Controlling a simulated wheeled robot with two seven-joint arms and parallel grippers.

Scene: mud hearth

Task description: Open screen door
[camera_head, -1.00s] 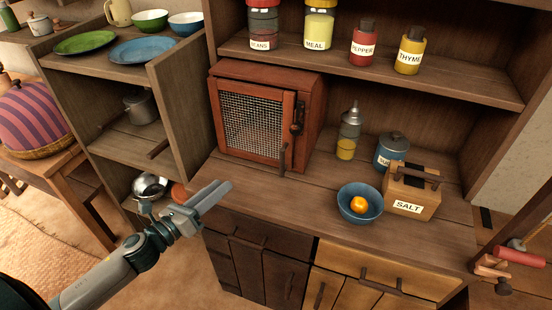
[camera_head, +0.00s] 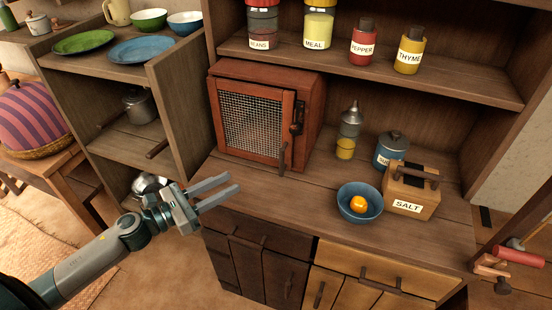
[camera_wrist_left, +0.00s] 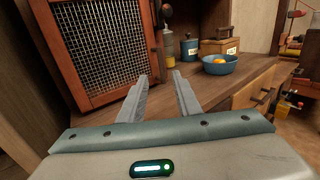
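A red-brown wooden box with a mesh screen door (camera_head: 252,122) stands on the counter. The door is shut, with a dark latch and a vertical handle (camera_head: 282,158) along its right edge. The screen door also shows at the upper left of the left wrist view (camera_wrist_left: 95,45). My left gripper (camera_head: 230,186) is open and empty, below and left of the door near the counter's front edge. In the left wrist view its two fingers (camera_wrist_left: 160,80) are apart, pointing over the counter just right of the door. My right gripper is not seen.
A blue bowl with an orange item (camera_head: 359,217), a salt box (camera_head: 411,190), a sugar canister (camera_head: 390,150) and a metal-topped bottle (camera_head: 348,130) stand right of the box. Jars fill the shelf above. A side cabinet wall (camera_head: 178,110) rises on the left. Counter in front of the door is clear.

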